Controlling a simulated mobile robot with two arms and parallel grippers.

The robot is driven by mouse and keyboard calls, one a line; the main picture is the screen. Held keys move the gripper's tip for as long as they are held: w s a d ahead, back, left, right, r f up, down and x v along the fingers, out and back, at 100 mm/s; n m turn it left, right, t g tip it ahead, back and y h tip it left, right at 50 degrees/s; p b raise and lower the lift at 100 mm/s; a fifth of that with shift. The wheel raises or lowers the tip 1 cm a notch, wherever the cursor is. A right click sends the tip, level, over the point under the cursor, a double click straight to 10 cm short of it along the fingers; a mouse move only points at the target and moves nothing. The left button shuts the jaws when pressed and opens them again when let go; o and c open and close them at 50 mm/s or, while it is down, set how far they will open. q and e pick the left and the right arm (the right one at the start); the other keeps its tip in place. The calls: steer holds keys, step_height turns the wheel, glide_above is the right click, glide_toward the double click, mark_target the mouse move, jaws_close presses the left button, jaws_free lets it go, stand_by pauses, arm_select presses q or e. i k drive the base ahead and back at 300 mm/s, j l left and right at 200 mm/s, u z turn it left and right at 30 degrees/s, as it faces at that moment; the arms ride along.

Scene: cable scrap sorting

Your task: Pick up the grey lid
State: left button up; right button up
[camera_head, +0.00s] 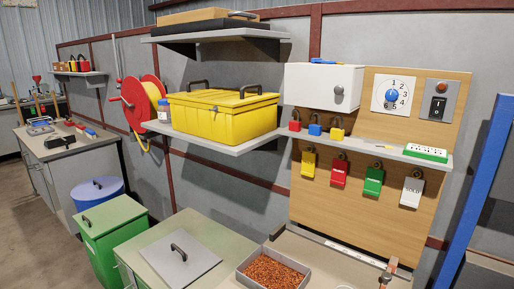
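A flat square grey lid (176,262) with a dark arched handle lies on the pale green top of a cabinet (150,236) at the bottom, left of centre. Its handle faces up and nothing covers it. Neither of my grippers shows in the head view.
A grey tray of copper granules (268,273) stands just right of the lid. A green bin (112,232) and a blue drum (98,190), both with handled lids, stand to the left. A shelf with a yellow toolbox (222,117) juts out above and behind the lid.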

mark_target(178, 258)
steer(key=z, duration=2.05)
steer(key=u, duration=2.65)
steer(key=i+j+z, duration=0.1)
steer(key=i+j, duration=0.15)
steer(key=i+j+z, duration=0.15)
steer(key=j, duration=0.3)
steer(key=i, duration=0.1)
